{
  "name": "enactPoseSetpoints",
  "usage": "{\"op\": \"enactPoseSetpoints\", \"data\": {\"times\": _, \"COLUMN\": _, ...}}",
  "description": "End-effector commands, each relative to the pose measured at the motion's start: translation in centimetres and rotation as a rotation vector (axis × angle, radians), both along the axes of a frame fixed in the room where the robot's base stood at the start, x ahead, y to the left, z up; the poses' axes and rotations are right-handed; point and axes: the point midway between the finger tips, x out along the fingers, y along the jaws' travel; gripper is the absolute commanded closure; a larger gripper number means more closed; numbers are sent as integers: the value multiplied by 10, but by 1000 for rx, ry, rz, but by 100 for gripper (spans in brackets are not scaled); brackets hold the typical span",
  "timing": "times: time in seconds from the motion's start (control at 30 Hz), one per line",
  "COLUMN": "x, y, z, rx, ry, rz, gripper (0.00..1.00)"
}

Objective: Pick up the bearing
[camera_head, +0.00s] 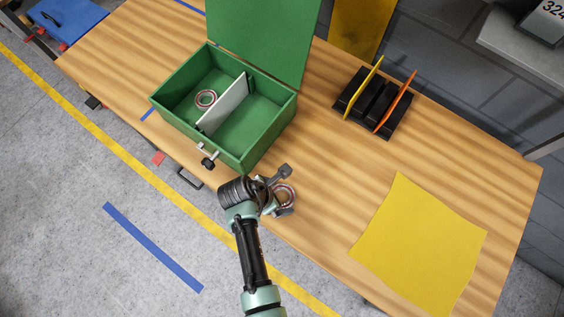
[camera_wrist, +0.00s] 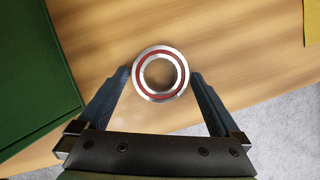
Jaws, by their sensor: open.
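A bearing, a silver ring with a red band and an open centre, lies flat on the wooden table (camera_head: 330,185); it shows in the wrist view (camera_wrist: 160,54) and, partly covered by my gripper, in the head view (camera_head: 291,189). My gripper (camera_wrist: 161,74) is open, with one finger on each side of the bearing's near part. In the head view my gripper (camera_head: 285,191) is low near the table's front edge. Whether the fingers touch the bearing cannot be told. A second similar bearing (camera_head: 199,98) lies in the left compartment of the open green box (camera_head: 222,158).
The green box, with its lid raised and a white divider (camera_head: 222,105) inside, stands just behind and left of my gripper. A black rack (camera_head: 368,107) with yellow and orange plates stands behind. A yellow sheet (camera_head: 420,245) lies right. The table between is clear.

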Motion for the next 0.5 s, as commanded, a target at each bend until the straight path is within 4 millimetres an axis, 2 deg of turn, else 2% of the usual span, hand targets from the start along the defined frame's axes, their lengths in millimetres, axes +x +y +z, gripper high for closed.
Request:
{"op": "enactPoseSetpoints", "data": {"times": 0.23, "x": 0, "y": -1, "z": -1, "rx": 0, "ry": 0, "rz": -1, "gripper": 0}}
{"op": "enactPoseSetpoints", "data": {"times": 0.5, "x": 0, "y": -1, "z": -1, "rx": 0, "ry": 0, "rz": -1, "gripper": 49}}
